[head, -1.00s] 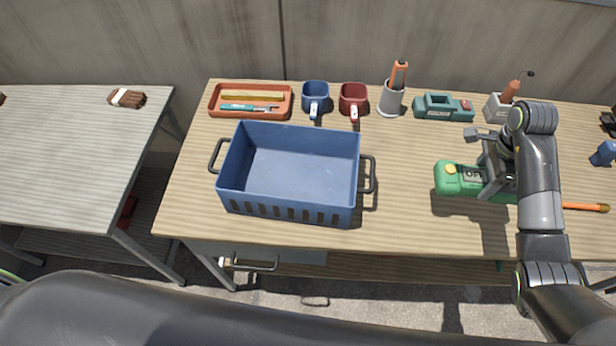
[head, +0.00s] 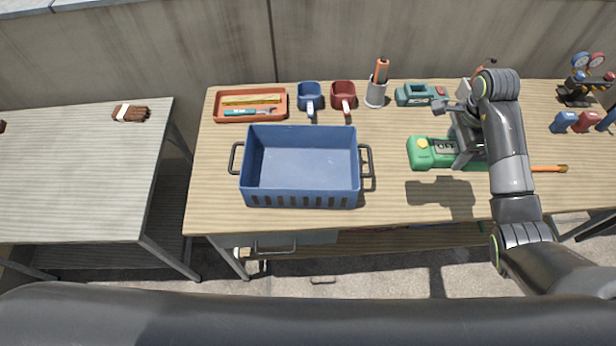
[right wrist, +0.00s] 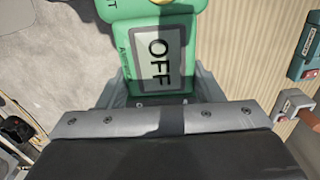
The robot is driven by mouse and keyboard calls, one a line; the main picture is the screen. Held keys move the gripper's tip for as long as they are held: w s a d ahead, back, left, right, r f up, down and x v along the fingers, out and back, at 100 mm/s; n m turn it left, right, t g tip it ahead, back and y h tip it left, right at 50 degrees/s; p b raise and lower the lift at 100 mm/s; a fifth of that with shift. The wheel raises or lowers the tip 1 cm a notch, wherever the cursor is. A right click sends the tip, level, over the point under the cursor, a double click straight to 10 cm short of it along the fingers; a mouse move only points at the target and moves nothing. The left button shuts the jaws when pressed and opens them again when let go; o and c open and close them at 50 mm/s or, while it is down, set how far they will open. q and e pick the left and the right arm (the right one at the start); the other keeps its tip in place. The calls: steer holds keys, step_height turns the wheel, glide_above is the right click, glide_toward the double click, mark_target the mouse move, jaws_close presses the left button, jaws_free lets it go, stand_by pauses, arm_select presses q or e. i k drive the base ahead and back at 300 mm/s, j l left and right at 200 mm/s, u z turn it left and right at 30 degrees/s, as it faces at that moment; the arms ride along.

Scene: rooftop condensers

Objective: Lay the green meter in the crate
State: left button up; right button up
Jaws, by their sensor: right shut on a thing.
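The green meter (head: 423,153) has a yellow knob and a screen reading OFF. It is at the right of the wooden table, seemingly above the top, with a shadow in front of it. My right gripper (head: 463,152) is shut on its middle and hides part of it. In the right wrist view the meter (right wrist: 158,58) sits between the fingers of that gripper (right wrist: 164,90). The blue crate (head: 300,200) stands on the table to the left of the meter. It is empty, with a black handle at each end. My left gripper is not in view.
Behind the crate are an orange tray (head: 217,106) with tools, a blue mug (head: 309,95), a red mug (head: 342,94) and a grey pen cup (head: 375,96). A teal device (head: 414,95) stands behind the meter. The table between crate and meter is clear.

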mark_target(302, 180)
steer(key=j, duration=1.55)
steer(key=i+j, duration=0.1)
steer(key=j, duration=0.15)
